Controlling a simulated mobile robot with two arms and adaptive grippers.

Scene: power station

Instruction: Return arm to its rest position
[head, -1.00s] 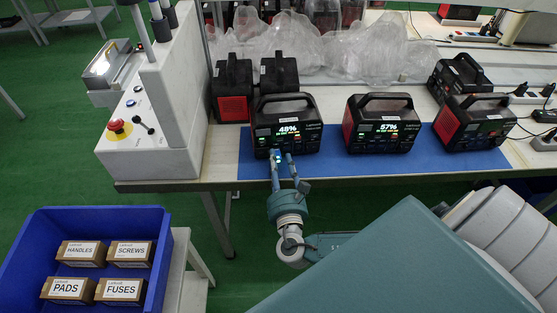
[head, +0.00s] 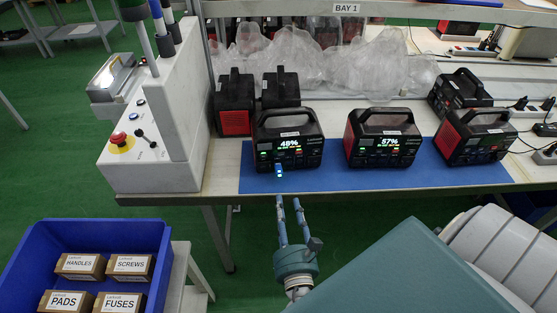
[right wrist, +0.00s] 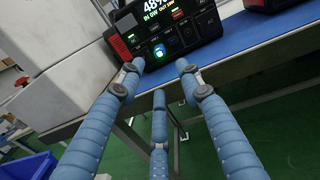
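My right gripper (head: 289,201) is in front of the table's front edge, below the power station showing 48% (head: 289,139). Its blue fingers are apart with nothing between them; the right wrist view shows the open fingers (right wrist: 160,72) pointing at that same power station (right wrist: 165,30). They do not touch it. A small blue-lit item (head: 279,172) shows at the lower front of that station, and a blue glow also shows there in the right wrist view. My left gripper is not in view.
A second power station showing 57% (head: 383,138) and a third (head: 474,136) stand on the blue mat (head: 350,180). A white control box with a red button (head: 150,165) stands left. A blue bin (head: 100,230) with labelled boxes is lower left. Green floor is open below the table.

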